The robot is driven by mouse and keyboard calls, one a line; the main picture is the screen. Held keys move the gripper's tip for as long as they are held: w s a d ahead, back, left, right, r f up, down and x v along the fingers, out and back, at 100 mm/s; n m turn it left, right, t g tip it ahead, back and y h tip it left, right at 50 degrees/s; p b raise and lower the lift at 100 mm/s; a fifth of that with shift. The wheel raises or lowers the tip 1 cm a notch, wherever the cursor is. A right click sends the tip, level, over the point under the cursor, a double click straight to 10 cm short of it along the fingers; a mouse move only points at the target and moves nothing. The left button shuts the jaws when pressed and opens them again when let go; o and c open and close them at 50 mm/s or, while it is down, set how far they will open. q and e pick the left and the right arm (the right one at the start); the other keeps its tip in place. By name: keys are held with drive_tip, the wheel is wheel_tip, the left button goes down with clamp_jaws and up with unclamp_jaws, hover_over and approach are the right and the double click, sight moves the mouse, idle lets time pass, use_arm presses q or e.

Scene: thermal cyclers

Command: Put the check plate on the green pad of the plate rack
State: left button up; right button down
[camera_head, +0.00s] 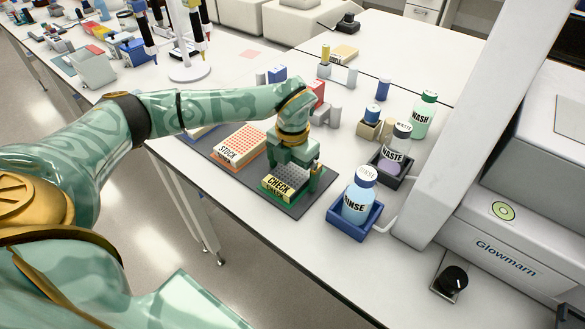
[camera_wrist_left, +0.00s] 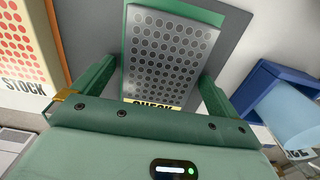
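The check plate (camera_head: 292,176), grey with dark wells and a yellow CHECK label, lies flat on the green pad (camera_head: 295,201) of the dark plate rack (camera_head: 235,184). In the left wrist view the plate (camera_wrist_left: 166,58) shows between the fingers, with a strip of the green pad (camera_wrist_left: 209,15) beyond it. My left gripper (camera_head: 294,168) points down over the plate. Its fingers (camera_wrist_left: 158,84) are spread on either side of the plate, and it looks open. Any contact with the plate is hard to tell. My right gripper is not in view.
The STOCK plate (camera_head: 238,145) lies left of the check plate on the rack. The RINSE bottle (camera_head: 357,200) stands in a blue holder (camera_head: 352,222) close to the right. The WASTE bottle (camera_head: 394,160) and WASH bottle (camera_head: 423,115) stand farther right. The bench's front edge is near the rack.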

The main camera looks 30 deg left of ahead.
sight(293, 172)
use_arm(q)
wheel_tip(293, 172, up, 12)
drive_tip(key=p, duration=0.2)
drive_tip(key=shift+r, duration=0.15)
idle(0.5)
